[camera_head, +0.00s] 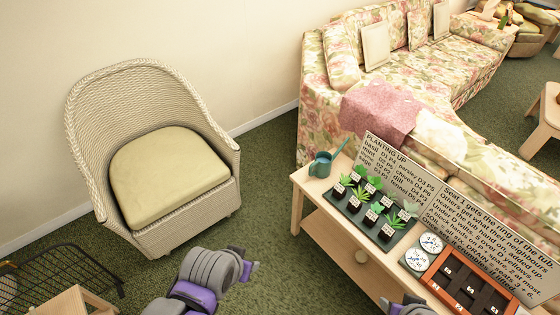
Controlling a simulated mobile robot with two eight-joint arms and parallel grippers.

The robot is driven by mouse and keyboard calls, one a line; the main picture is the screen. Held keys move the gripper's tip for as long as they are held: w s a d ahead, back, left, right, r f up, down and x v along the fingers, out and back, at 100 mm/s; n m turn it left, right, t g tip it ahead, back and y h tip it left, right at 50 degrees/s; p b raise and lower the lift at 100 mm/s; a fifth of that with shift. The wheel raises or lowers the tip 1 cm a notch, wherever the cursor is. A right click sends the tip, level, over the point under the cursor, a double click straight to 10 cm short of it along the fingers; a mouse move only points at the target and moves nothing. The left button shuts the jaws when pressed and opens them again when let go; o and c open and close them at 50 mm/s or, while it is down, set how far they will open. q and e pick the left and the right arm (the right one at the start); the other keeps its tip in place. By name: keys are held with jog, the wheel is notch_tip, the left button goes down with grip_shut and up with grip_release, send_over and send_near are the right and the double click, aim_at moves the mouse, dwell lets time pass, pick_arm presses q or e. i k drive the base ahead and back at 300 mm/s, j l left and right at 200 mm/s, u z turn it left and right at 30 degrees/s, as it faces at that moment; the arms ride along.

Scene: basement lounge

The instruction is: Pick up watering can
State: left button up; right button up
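A small teal watering can (321,165) stands upright at the left end of the wooden console table (299,196). A thin teal spout or handle slants up to its right. My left gripper (247,263), purple and grey, is low in front of the wicker chair, left of the table and well apart from the can. Its fingers are small and seen at an angle, so their opening is unclear. My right gripper (408,306) just shows at the bottom edge, mostly cut off, near the table's front.
The table also holds a tray of labelled potted plants (340,205), two signs, round dials (416,260) and an orange-framed box (432,276). A floral sofa (325,115) stands behind it. A wicker chair (85,120) is left. Green carpet (268,160) lies clear between chair and table.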

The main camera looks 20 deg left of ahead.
aim_at(322, 166)
jog(key=u, duration=0.15)
jog(key=j+z, duration=0.2)
jog(key=z, duration=2.1)
jog(key=l+u, duration=0.1)
jog(key=u, duration=2.15)
jog(key=i+j+z, duration=0.3)
jog(key=i, duration=0.2)
jog(key=i+j+z, duration=0.25)
jog(key=i, duration=0.25)
